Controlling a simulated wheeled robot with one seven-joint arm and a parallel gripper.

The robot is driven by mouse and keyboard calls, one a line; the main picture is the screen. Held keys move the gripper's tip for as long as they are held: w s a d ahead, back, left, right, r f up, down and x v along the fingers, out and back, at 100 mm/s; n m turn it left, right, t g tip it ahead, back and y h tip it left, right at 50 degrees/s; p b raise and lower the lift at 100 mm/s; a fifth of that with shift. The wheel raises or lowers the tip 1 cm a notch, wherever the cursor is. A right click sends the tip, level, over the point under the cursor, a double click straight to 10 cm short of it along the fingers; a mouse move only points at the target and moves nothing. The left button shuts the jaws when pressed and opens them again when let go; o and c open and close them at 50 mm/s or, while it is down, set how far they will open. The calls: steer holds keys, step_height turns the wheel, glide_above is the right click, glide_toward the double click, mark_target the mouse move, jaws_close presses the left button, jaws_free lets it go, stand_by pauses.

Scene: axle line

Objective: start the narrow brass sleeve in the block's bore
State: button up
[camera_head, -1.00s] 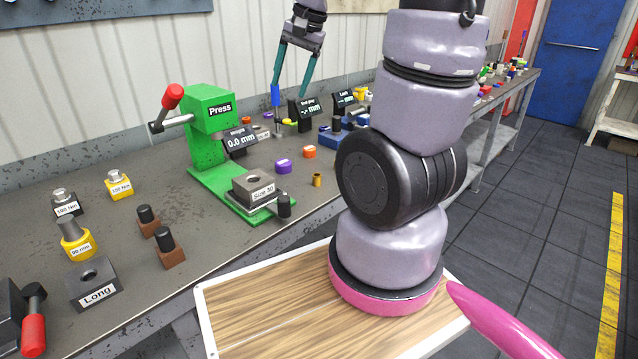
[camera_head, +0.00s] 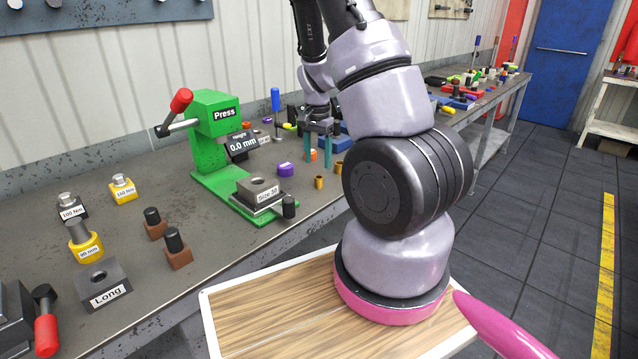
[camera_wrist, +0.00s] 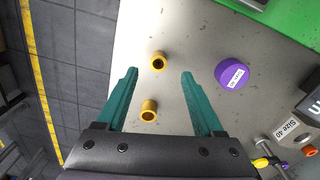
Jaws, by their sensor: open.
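Two small brass sleeves stand on the grey bench, one (camera_head: 319,182) nearer the press and one (camera_head: 339,168) behind it. In the wrist view they are the farther sleeve (camera_wrist: 158,62) and the nearer sleeve (camera_wrist: 149,110). I cannot tell for sure which is narrower. The grey block (camera_head: 262,194), labelled "Size 30", sits on the green press base, its dark bore facing up. My gripper (camera_head: 317,158), with teal fingers, is open and empty above the bench, pointing down; in the wrist view both sleeves appear between its fingers (camera_wrist: 158,76).
The green press (camera_head: 212,130) stands left of the sleeves. A purple disc (camera_head: 285,169) lies between press and sleeves; it also shows in the wrist view (camera_wrist: 230,75). A black-topped post (camera_head: 289,207) stands by the block. The bench front edge is close to the sleeves.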

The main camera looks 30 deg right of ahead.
mark_target(319, 177)
steer(key=f, duration=0.6)
steer(key=shift+d, duration=0.2)
jaws_close()
